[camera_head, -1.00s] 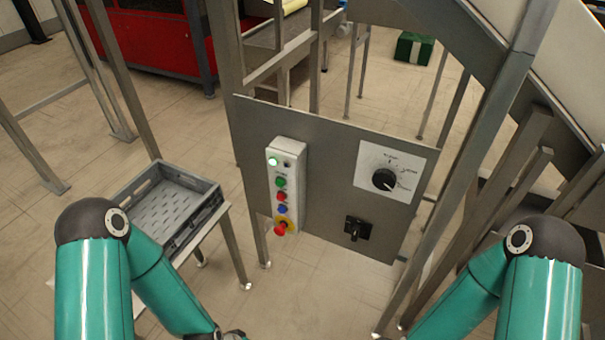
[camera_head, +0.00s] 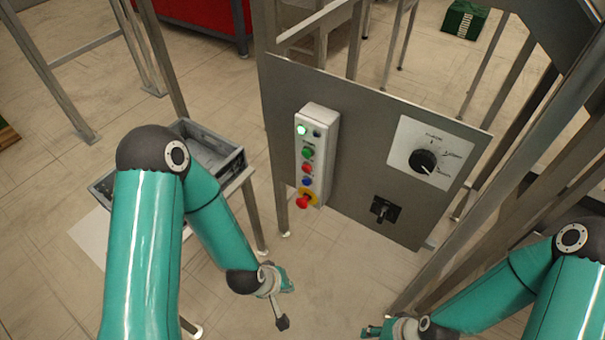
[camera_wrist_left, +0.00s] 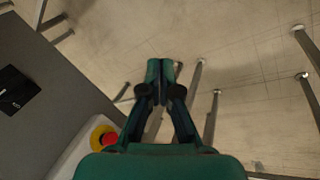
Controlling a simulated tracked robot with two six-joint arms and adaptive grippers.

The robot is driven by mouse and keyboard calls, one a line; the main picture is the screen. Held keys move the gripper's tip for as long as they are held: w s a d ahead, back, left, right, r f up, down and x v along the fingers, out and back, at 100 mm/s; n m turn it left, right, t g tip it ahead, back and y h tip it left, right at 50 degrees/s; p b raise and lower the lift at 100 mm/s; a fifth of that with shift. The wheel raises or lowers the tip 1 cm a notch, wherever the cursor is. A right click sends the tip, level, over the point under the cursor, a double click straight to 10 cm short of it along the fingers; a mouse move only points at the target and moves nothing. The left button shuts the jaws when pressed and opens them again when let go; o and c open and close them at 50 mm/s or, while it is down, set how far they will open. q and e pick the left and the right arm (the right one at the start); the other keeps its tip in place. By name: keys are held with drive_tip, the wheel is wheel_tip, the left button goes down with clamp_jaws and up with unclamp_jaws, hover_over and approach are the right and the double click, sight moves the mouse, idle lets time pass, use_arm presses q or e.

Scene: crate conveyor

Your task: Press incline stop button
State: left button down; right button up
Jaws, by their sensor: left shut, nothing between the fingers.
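A white button box (camera_head: 317,155) is mounted on a grey panel (camera_head: 362,120). From top to bottom it carries a lit green lamp (camera_head: 301,130) beside a dark one, a green button (camera_head: 307,153), a red button (camera_head: 307,168), a blue button (camera_head: 307,181) and a red mushroom button on a yellow ring (camera_head: 304,201). Its labels are too small to read. My left gripper (camera_head: 288,284) is below the box, apart from it. In the left wrist view the gripper (camera_wrist_left: 160,66) is shut and empty; the mushroom button (camera_wrist_left: 108,138) shows at lower left. My right gripper (camera_head: 374,331) is at the bottom edge, small.
The panel also holds a black rotary knob (camera_head: 422,162) on a white plate and a black switch (camera_head: 384,209). A grey crate (camera_head: 236,158) sits on a stand at left, partly behind my left arm. Metal posts flank the panel. The floor before it is clear.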

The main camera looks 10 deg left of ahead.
use_arm(q)
drive_tip(key=w+a+r+n+t+y+b, duration=0.25)
drive_tip(key=w+n+t+b, duration=0.55)
drive_tip(key=w+n, duration=0.4)
wheel_tip(320, 180, up, 13)
drive_tip(key=w+a+n+t+y+b, duration=0.2)
drive_tip(key=n+y+b, duration=0.5)
drive_tip(key=n, duration=0.8)
drive_tip(key=shift+w+a+n+t+b, duration=0.15)
drive_tip(key=shift+a+n+t+b, duration=0.15)
drive_tip(key=shift+t+b, duration=0.45)
use_arm(e)
wheel_tip(320, 180, down, 19)
drive_tip(key=shift+r, duration=0.15)
